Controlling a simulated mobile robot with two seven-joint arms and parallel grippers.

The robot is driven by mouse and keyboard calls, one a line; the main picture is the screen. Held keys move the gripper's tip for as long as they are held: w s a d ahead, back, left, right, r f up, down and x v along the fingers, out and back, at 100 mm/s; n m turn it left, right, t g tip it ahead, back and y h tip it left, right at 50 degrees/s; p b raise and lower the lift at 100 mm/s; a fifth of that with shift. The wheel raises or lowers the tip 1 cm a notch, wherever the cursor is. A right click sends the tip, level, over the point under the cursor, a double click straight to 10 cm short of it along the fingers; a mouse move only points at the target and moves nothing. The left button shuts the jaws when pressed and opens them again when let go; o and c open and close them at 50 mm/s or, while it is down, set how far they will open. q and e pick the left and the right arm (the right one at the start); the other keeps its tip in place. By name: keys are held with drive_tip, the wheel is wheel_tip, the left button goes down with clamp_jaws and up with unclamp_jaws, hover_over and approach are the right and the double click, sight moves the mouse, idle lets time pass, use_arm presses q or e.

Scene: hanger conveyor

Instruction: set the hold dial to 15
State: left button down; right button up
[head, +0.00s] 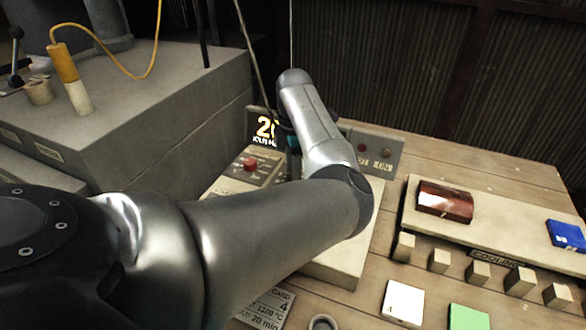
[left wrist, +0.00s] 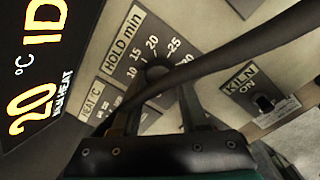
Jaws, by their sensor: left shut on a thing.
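The hold dial (left wrist: 153,73) is a dark round knob on the pale control panel, under the label "HOLD min". Marks such as 10, 15, 20 and 25 stand around it. My left gripper (left wrist: 160,97) is shut on the dial, its fingers on either side of the knob. A dark band crosses in front, and I cannot read the dial's pointer. In the head view my left arm covers the dial and most of the gripper. The display (head: 266,131) shows a yellow 20, partly covered; it also shows in the left wrist view (left wrist: 40,75). My right gripper is not in view.
A red button (head: 250,164) sits left of my wrist. The kiln switch (left wrist: 264,104) is right of the dial. The cooling rack (head: 490,236) holds brown and blue pieces. White (head: 403,303) and green (head: 468,317) tiles lie in front.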

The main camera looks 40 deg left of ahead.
use_arm(q)
drive_tip(key=shift+r+m+p, duration=0.15)
drive_tip(key=shift+m+p, duration=0.15)
drive_tip(key=shift+p, duration=0.4)
drive_tip(key=m+p, duration=0.7)
drive_tip(key=p, duration=0.3)
drive_tip(key=shift+s+a+r, duration=0.1)
drive_tip(key=m+p, duration=0.2)
drive_tip(key=m, duration=0.1)
drive_tip(key=shift+h, duration=0.3)
drive_tip(key=m+p, duration=0.2)
drive_tip(key=shift+m, duration=0.4)
drive_tip(key=m, duration=0.1)
drive_tip(key=m+p, duration=0.1)
drive_tip(key=m, duration=0.1)
drive_tip(key=shift+f+m, duration=0.2)
drive_tip(key=shift+m, duration=0.1)
drive_tip(key=m+p, duration=0.1)
drive_tip(key=m, duration=0.2)
drive_tip(key=shift+a, duration=0.1)
drive_tip(key=shift+m+h, duration=0.3)
drive_tip(key=shift+m, duration=1.5)
